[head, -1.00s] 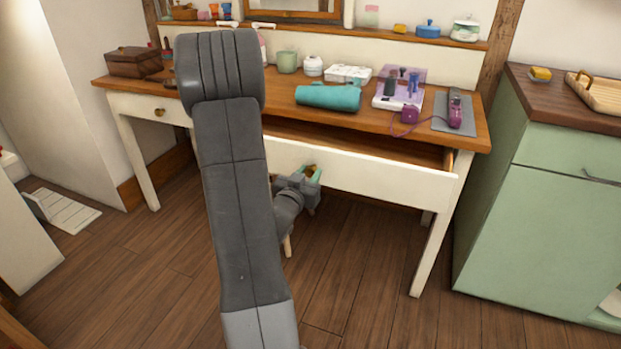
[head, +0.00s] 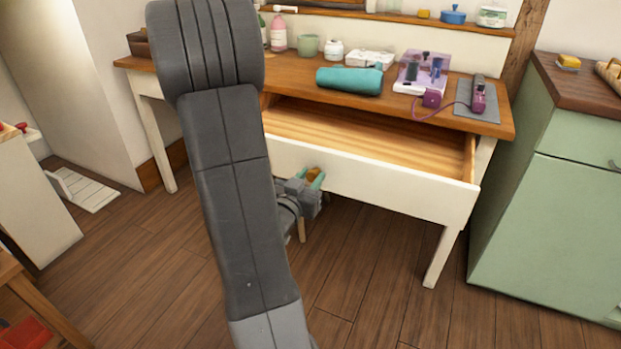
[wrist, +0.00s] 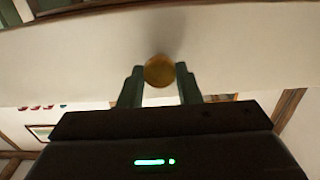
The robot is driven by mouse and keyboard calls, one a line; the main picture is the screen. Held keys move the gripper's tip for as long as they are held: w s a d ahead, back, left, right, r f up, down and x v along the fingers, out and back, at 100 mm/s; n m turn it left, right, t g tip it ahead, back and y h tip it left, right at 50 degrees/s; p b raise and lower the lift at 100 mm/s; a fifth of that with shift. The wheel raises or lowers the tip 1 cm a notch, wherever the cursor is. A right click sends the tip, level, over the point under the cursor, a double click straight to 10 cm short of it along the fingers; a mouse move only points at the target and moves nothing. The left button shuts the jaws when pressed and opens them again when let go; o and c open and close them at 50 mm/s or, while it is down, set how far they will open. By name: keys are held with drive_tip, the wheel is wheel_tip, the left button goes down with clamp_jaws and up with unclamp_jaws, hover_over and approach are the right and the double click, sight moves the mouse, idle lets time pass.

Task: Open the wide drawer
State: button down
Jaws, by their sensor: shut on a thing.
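The wide drawer (head: 400,192) of the wooden-topped desk stands well out, its bare wooden inside showing and looking empty where I can see it. Its cream front fills the upper part of the wrist view (wrist: 80,62). My gripper (head: 316,178) is at the drawer front, shut on the round brass knob (head: 313,173). In the wrist view the knob (wrist: 159,70) sits between the two green fingers of my gripper (wrist: 160,82). My arm hides the left part of the drawer in the head view.
The desk top (head: 300,73) holds a teal roll (head: 349,80), a white and purple device (head: 420,75) and a grey mat (head: 478,98). A green cabinet (head: 550,220) stands close on the right. The wooden floor (head: 370,290) before the drawer is clear.

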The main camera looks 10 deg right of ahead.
drive_tip(key=c, duration=1.1)
unclamp_jaws()
drive_tip(key=p+v, duration=0.1)
drive_tip(key=v, duration=1.2)
drive_tip(key=shift+s+a, duration=0.25)
drive_tip(key=shift+s, duration=0.1)
drive_tip(key=shift+w, duration=0.1)
drive_tip(key=shift+b+x, duration=0.5)
drive_tip(key=shift+x, duration=6.15)
